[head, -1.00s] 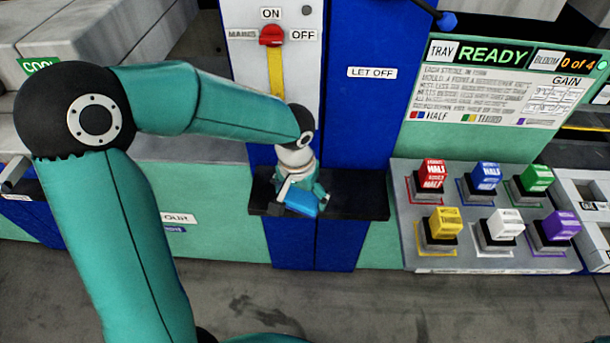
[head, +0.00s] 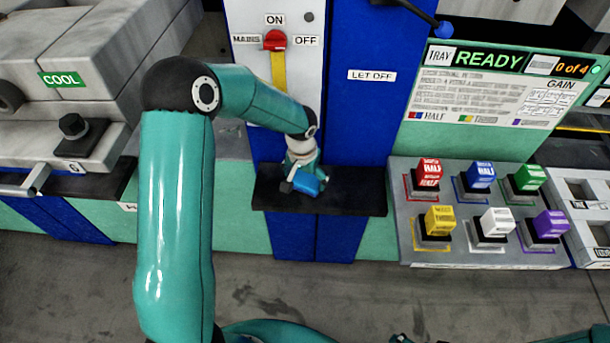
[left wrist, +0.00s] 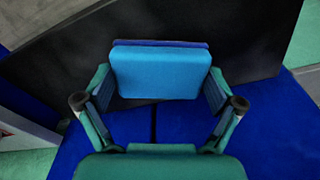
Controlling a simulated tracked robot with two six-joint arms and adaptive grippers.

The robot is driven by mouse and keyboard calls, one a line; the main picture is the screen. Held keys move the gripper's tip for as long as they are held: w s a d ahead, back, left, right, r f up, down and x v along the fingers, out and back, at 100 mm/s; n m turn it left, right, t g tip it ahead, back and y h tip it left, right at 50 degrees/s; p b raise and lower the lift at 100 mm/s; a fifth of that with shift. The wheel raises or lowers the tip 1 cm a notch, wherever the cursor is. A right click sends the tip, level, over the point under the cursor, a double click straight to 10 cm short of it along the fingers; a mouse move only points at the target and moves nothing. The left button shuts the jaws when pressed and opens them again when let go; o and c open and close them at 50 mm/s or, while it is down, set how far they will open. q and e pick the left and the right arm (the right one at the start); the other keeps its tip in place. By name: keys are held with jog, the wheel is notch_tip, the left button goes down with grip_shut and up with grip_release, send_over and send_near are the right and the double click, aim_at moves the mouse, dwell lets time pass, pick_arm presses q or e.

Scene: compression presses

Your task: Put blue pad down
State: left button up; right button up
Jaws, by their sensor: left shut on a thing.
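The blue pad (head: 309,184) is a small bright blue block between the fingers of my left gripper (head: 300,183). In the head view it shows in front of the black shelf (head: 355,198) on the blue column; I cannot tell whether it touches the shelf. In the left wrist view the pad (left wrist: 155,72) lies between the two fingers of my left gripper (left wrist: 158,85), with the black shelf (left wrist: 245,50) behind it and a darker blue strip along its far edge. My right gripper is not in view.
A panel of coloured blocks, with a red block (head: 429,172) and a blue block (head: 481,176), stands to the right. A red mains switch (head: 275,40) is above the shelf. A grey press (head: 60,65) marked COOL is at left. The shelf's right part is bare.

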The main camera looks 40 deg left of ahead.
aim_at(304, 180)
pick_arm(q)
jog(key=shift+w+f, duration=0.1)
jog(key=shift+f, duration=0.05)
jog(key=shift+f+b, duration=0.15)
jog(key=shift+b, duration=0.15)
jog(key=o, duration=0.5)
jog(key=shift+s+r, duration=0.2)
jog(key=shift+r, duration=1.75)
jog(key=shift+s+r, duration=0.2)
jog(key=shift+r, duration=1.75)
